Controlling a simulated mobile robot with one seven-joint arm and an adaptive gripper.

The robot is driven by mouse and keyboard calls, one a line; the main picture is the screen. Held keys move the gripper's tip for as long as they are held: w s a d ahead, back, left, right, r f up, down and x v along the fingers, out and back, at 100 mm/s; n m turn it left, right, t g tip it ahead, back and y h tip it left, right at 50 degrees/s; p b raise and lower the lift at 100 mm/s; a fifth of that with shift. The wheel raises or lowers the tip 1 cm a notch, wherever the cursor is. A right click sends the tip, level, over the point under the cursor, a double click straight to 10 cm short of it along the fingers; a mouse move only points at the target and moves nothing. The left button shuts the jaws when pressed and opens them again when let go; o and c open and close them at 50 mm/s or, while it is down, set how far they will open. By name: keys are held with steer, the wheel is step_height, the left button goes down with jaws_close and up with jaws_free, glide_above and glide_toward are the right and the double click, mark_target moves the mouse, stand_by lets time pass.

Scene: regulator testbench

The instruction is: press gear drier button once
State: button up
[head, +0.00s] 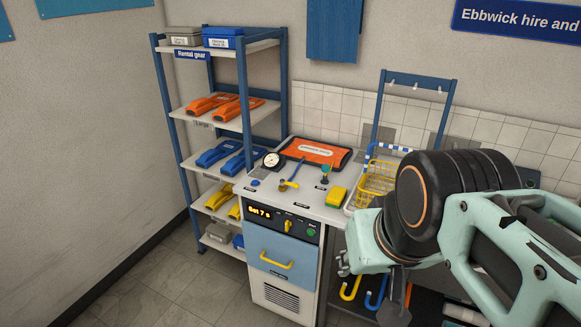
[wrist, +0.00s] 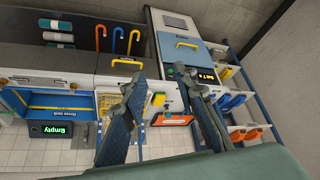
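The gear drier is a cabinet with a blue drawer (head: 281,262) and a yellow handle. Its black control panel carries a lit display (head: 260,212) reading "Set 7 s", a yellow knob (head: 288,226) and a round green button (head: 310,232). In the wrist view the drier appears upside down, with its display (wrist: 207,77) right of my gripper (wrist: 163,85). In the head view my gripper (head: 396,292) is to the right of the drier panel, pointing down, partly hidden by my wrist.
On the counter are a gauge (head: 272,160), an orange mat (head: 317,151), a yellow-green sponge (head: 336,196) and a yellow basket (head: 376,184). Yellow and blue hooks (head: 350,288) hang right of the drier. A gear shelf (head: 220,118) stands left. Floor before the drier looks clear.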

jaws_close()
stand_by(1.2)
